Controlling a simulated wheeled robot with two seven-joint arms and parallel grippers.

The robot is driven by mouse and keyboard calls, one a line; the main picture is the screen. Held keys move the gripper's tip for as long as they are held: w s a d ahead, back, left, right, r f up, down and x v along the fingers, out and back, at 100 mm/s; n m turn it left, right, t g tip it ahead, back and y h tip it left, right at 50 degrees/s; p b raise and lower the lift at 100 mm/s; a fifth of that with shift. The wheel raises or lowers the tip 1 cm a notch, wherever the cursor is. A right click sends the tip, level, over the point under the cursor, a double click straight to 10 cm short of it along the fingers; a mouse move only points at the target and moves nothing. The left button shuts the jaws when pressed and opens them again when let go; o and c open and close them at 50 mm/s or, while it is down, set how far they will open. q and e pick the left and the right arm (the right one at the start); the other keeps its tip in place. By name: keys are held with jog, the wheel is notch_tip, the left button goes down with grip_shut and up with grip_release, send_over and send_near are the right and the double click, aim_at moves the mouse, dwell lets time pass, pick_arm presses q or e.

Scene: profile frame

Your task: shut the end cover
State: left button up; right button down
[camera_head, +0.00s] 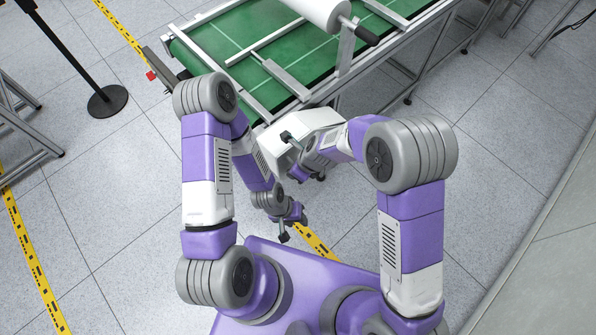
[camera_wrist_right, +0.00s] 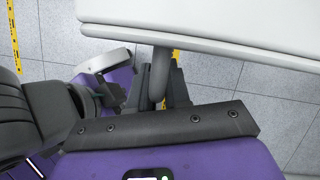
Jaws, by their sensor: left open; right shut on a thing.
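The end cover (camera_head: 305,121) is a white, angular, box-like part in front of the green conveyor's near end. It stands tilted and its surface fills the top of the right wrist view (camera_wrist_right: 220,30). My right gripper (camera_wrist_right: 166,88) is shut on a grey bar-like handle (camera_wrist_right: 159,72) under the cover. In the head view the fingers are mostly hidden by the cover and my right wrist. My left gripper (camera_head: 284,233) is open and empty, low and apart from the cover, above the floor near my base.
The conveyor (camera_head: 320,55) has a green bed and metal frame, with a white roll (camera_head: 320,10) above it. A black post base (camera_head: 107,101) stands at left. Yellow-black floor tape (camera_head: 310,242) runs past my base. The floor at right is clear.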

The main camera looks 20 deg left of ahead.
jog(key=c, duration=1.2)
grip_release()
jog(key=shift+d, duration=0.15)
jog(key=shift+o, duration=0.2)
jog(key=p+v, duration=0.2)
jog(key=v, duration=0.5)
jog(key=shift+r+p, duration=0.3)
jog(key=shift+d, duration=0.1)
jog(key=s+d+f+n, duration=0.5)
jog(key=d+f+n, duration=0.3)
jog(key=d+n, duration=0.1)
jog(key=s+d+f+n, duration=0.5)
jog(key=d+f+n, duration=0.3)
jog(key=d, duration=0.3)
jog(key=shift+s+f+n, duration=0.3)
jog(key=shift+f+n, duration=0.05)
jog(key=shift+n, duration=0.05)
